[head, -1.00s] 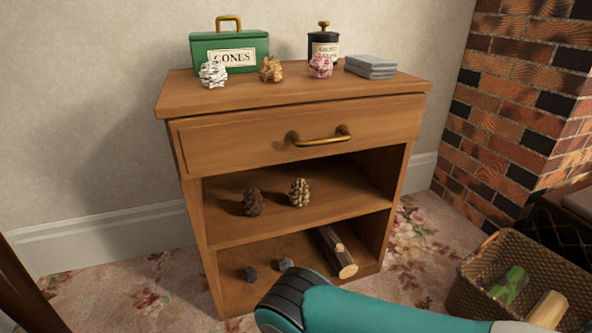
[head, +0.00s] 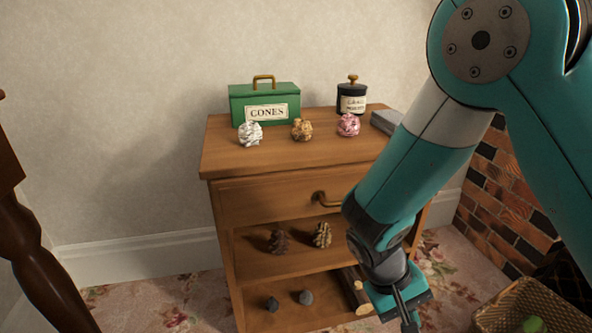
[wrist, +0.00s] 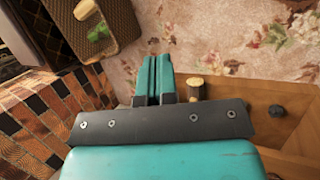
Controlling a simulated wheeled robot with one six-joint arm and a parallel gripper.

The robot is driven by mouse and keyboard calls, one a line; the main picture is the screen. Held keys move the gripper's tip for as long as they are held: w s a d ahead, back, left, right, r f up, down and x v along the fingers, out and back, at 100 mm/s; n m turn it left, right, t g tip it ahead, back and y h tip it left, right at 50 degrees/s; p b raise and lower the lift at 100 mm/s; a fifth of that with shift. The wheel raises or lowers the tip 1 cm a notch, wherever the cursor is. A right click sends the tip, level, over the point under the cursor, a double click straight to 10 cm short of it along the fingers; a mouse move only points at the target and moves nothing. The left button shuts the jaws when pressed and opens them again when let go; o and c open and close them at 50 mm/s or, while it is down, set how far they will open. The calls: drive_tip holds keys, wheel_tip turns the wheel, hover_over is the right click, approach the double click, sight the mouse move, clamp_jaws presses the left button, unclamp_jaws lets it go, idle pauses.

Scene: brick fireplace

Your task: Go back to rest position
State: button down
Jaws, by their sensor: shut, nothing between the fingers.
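My gripper (head: 408,318) hangs low in front of the right side of the wooden cabinet (head: 260,202) in the head view, pointing down. In the wrist view my gripper (wrist: 153,60) has its two teal fingers together, with nothing between them. A cut log (head: 356,290) lies on the cabinet's bottom shelf just left of the gripper; its end also shows beside the fingers in the wrist view (wrist: 195,82). My arm hides the right part of the drawer and shelves.
On the cabinet top stand a green CONES box (head: 264,103), a black jar (head: 352,98), grey slabs (head: 386,122) and white, tan and pink cones. Dark cones and stones sit on the shelves. A wicker basket (head: 490,318) is at lower right, near a brick fireplace (head: 490,200). A dark wooden leg (head: 35,250) stands at left.

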drive_tip(key=s+a+r+n+t+y+p, duration=0.1)
drive_tip(key=s+a+r+n+y+p, duration=0.2)
drive_tip(key=r, duration=0.8)
drive_tip(key=s+r+n+t+y+p, duration=0.1)
drive_tip(key=s+r+y+p, duration=0.3)
drive_tip(key=r, duration=0.6)
drive_tip(key=s+a+r+n+t+y+p, duration=0.1)
drive_tip(key=s+a+r+n+y+p, duration=0.2)
drive_tip(key=r, duration=0.8)
wheel_tip(320, 180, up, 38)
drive_tip(key=s+m+p, duration=0.1)
drive_tip(key=p, duration=3.5)
drive_tip(key=shift+d+f+m, duration=0.2)
drive_tip(key=shift+d+m, duration=0.1)
drive_tip(key=shift+d, duration=0.15)
drive_tip(key=shift+s, duration=0.1)
